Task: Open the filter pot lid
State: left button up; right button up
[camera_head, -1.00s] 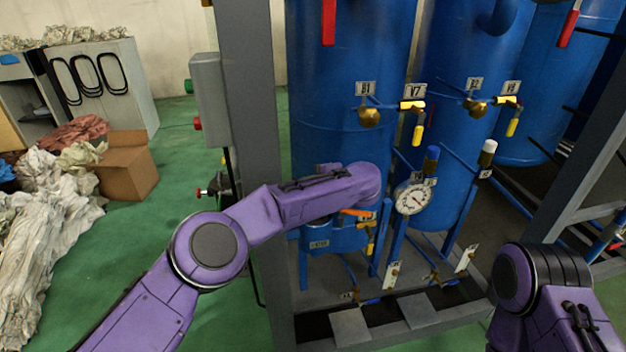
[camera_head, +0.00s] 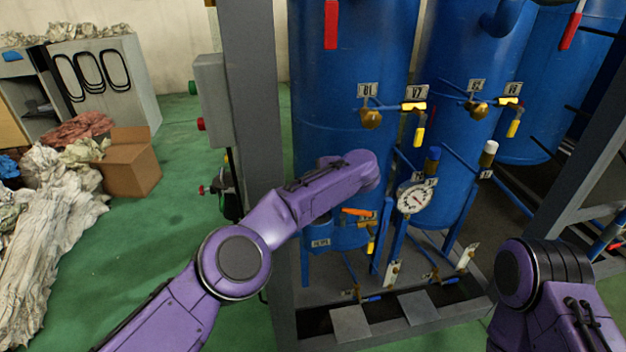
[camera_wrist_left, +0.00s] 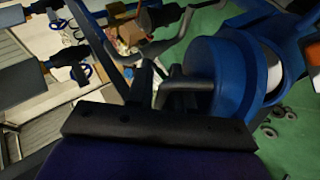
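The filter pot (camera_head: 345,238) is a small blue vessel low on the front of the left tank, partly covered by my left arm in the head view. In the left wrist view, a round blue part (camera_wrist_left: 222,78) with a thick rim lies just beyond my left gripper (camera_wrist_left: 160,88); it looks like the pot's lid. A pale surface (camera_wrist_left: 273,70) shows behind the rim. The head view hides my left gripper, and my right gripper is out of view.
A pressure gauge (camera_head: 414,198) and several yellow-handled valves stand close to the right of my left wrist. A grey post (camera_head: 250,100) with a control box (camera_head: 210,98) stands to the left. Open green floor (camera_head: 150,225) lies farther left, near a cardboard box (camera_head: 132,165).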

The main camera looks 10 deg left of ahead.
pick_arm(q)
jog(key=shift+d+r, duration=0.1)
jog(key=shift+r, duration=0.05)
jog(key=v, duration=1)
jog(key=shift+b, duration=0.45)
jog(key=shift+s+d, duration=0.1)
jog(key=shift+d, duration=0.05)
